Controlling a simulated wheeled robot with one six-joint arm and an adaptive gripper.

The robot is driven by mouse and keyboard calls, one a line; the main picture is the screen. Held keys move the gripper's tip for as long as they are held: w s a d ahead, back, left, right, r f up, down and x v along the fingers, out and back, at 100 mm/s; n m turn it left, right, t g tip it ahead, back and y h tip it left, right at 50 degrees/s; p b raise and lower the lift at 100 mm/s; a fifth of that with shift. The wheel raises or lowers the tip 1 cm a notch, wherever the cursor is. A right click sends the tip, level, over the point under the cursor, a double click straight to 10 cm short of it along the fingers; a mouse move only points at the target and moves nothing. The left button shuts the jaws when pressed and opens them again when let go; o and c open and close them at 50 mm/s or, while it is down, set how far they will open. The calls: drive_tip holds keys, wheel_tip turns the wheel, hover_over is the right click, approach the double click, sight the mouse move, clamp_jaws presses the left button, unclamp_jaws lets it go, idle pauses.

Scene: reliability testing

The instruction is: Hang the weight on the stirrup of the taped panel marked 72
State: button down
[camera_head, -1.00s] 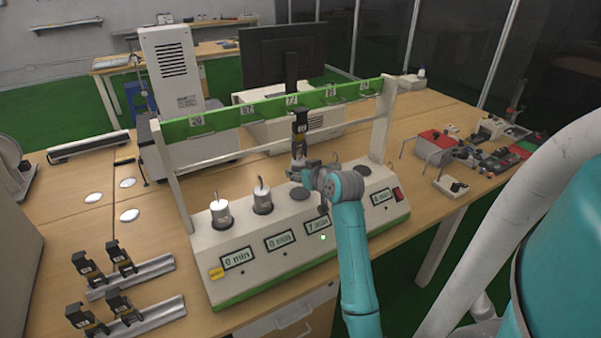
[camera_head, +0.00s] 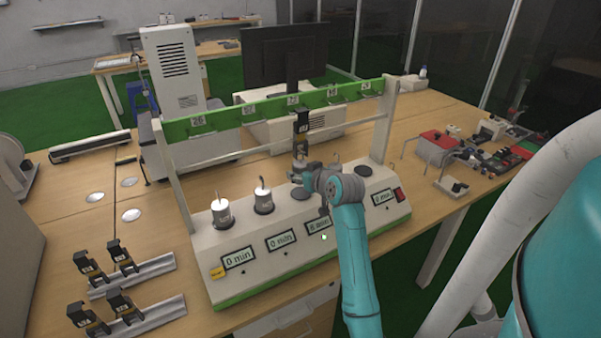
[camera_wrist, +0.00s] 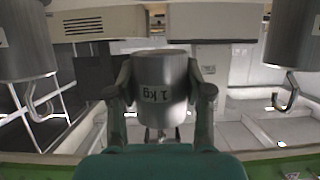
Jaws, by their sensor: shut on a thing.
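My gripper (camera_head: 302,173) is shut on a grey cylindrical weight (camera_wrist: 160,82) in front of the test rack. A black and tan clamped piece (camera_head: 300,122) hangs from the rack's third place, under a small label (camera_head: 292,101) that looks like 72. My gripper is just below this piece. Its stirrup is too small to make out, so I cannot tell whether the hook touches it.
Other weights (camera_head: 221,213) (camera_head: 263,201) stand on the base, hooks up, left of my gripper. The rack's green top bar (camera_head: 225,116) and uprights (camera_head: 179,185) enclose the area. Several clamped pieces (camera_head: 119,257) lie on rails at front left. The third seat (camera_head: 300,193) looks empty.

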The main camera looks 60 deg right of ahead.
drive_tip(key=shift+f, duration=0.15)
idle(0.6)
drive_tip(key=shift+c, duration=2)
unclamp_jaws()
drive_tip(key=shift+f, duration=0.2)
drive_tip(key=v, duration=1.2)
drive_tip(key=shift+r, duration=0.15)
